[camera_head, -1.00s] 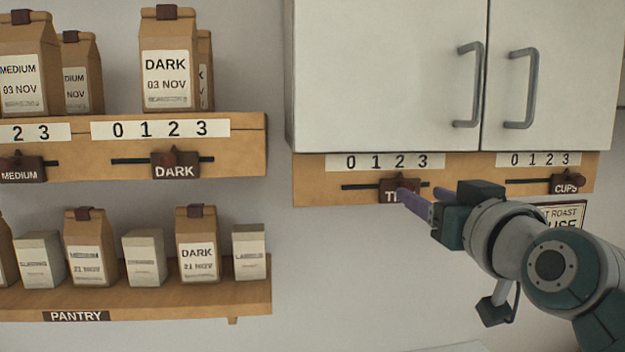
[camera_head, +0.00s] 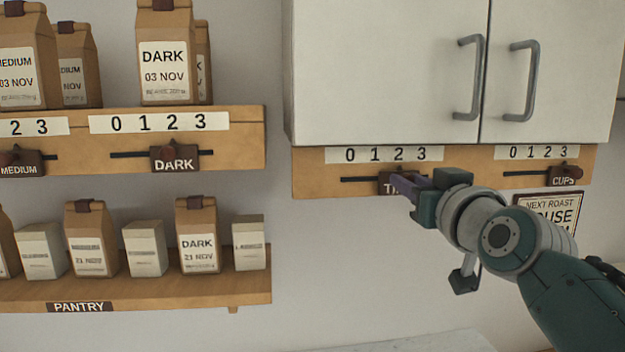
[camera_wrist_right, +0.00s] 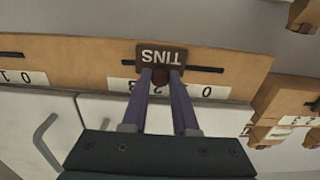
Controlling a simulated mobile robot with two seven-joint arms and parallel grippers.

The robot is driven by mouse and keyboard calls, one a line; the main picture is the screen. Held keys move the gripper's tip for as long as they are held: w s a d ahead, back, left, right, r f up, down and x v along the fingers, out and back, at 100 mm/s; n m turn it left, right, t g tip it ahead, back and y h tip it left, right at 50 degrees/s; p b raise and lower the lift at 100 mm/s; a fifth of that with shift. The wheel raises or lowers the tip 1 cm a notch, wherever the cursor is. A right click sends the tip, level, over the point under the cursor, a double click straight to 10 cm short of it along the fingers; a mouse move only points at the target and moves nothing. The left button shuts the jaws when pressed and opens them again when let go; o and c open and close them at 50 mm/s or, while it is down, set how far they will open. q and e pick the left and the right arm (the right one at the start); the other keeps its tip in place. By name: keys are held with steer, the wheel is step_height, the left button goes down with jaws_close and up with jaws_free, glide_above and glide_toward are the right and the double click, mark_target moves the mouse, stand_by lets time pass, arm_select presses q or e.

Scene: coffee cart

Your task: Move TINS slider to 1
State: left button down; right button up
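The TINS slider (camera_head: 387,184) is a dark brown plate on a black slot in the wooden strip under the white cabinet. It stands below the 2 of its 0–3 scale (camera_head: 386,155). My right gripper (camera_head: 400,184) is at the slider and hides part of its label. In the right wrist view the TINS plate (camera_wrist_right: 161,56) appears upside down. There the two purple fingers (camera_wrist_right: 161,82) lie on either side of its small reddish-brown knob (camera_wrist_right: 160,76), with little or no gap, and look shut on it. My left gripper is not in view.
The CUPS slider (camera_head: 564,175) sits to the right on the same strip, near 3. The cabinet (camera_head: 385,70) with its door handles is just above. Shelves with coffee bags and the DARK slider (camera_head: 174,159) are at left.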

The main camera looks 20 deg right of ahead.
jaws_close()
stand_by(0.9)
